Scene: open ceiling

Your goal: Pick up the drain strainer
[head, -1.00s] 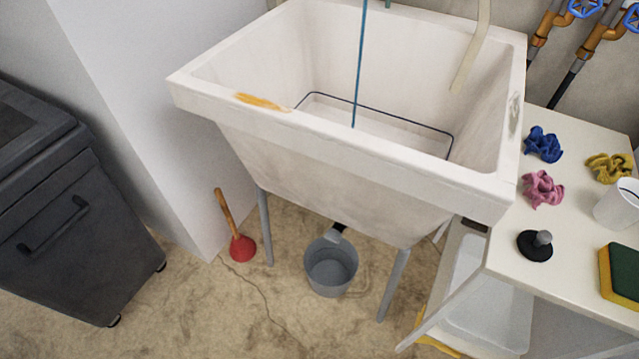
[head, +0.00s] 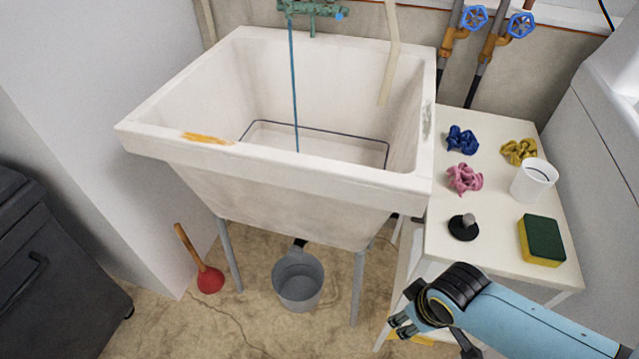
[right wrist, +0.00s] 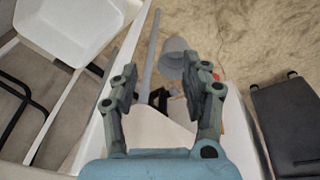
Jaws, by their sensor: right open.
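The likely drain strainer (head: 462,229), a black disc with a grey knob on top, lies on the front left part of the white side table (head: 500,280). My right gripper (head: 398,325) is low in front of the table, to the left of and nearer than the disc, and apart from it. In the right wrist view, the fingers of my right gripper (right wrist: 165,92) are spread apart with nothing held between them. I do not make out the disc in that view. My left gripper is not in view.
On the table are a blue cloth (head: 461,139), a pink cloth (head: 464,179), a yellow cloth (head: 519,151), a white cup (head: 534,180) and a green-yellow sponge (head: 541,241). The sink (head: 290,180) stands left; a grey bucket (head: 298,280) and red plunger (head: 209,279) are on the floor.

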